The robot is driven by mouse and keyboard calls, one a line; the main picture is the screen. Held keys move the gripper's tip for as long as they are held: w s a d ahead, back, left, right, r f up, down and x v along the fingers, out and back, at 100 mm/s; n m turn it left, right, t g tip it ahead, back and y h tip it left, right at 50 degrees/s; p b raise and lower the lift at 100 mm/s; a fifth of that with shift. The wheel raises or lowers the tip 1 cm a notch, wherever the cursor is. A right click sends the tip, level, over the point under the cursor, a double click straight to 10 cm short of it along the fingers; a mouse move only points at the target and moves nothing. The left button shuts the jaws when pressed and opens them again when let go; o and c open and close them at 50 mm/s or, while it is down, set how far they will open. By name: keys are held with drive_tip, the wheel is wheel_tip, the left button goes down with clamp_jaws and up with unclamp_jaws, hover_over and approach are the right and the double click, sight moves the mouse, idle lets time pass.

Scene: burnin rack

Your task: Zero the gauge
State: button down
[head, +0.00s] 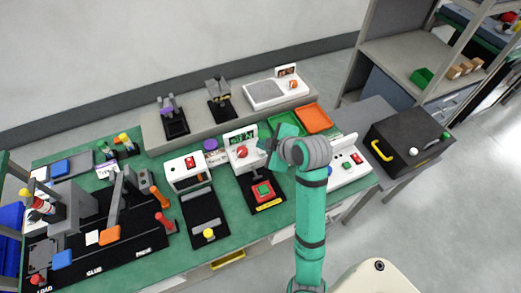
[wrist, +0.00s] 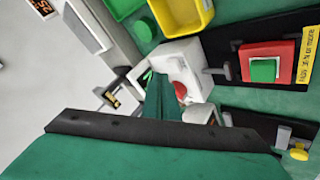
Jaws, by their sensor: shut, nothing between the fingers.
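The gauge (head: 240,147) is a white box with a green-lit display and a red round button on its front, standing at the back middle of the green bench. Its display is too small to read. In the wrist view the white gauge box (wrist: 184,62) shows tilted, with its red button (wrist: 181,92) partly hidden by my teal finger. My gripper (head: 270,143) is shut and empty, close to the right side of the gauge in the head view. In the wrist view the shut gripper (wrist: 163,98) overlaps the box front near the button; I cannot tell whether they touch.
A black fixture base with a red and green block (head: 263,191) lies in front of the gauge. Another white device (head: 187,168) stands left of it. An orange tray (head: 313,118) and a green tray (head: 287,128) lie behind right. A white panel (head: 346,165) stands right.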

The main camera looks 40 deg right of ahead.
idle(0.5)
drive_tip(key=shift+f, duration=0.3)
drive_tip(key=shift+s+f, duration=0.1)
drive_tip(key=shift+f, duration=0.05)
drive_tip(key=shift+f, duration=0.5)
idle(0.8)
drive_tip(key=shift+r, duration=0.55)
drive_tip(key=shift+s+r, duration=0.1)
drive_tip(key=shift+r, duration=0.3)
drive_tip(key=shift+r, duration=2.5)
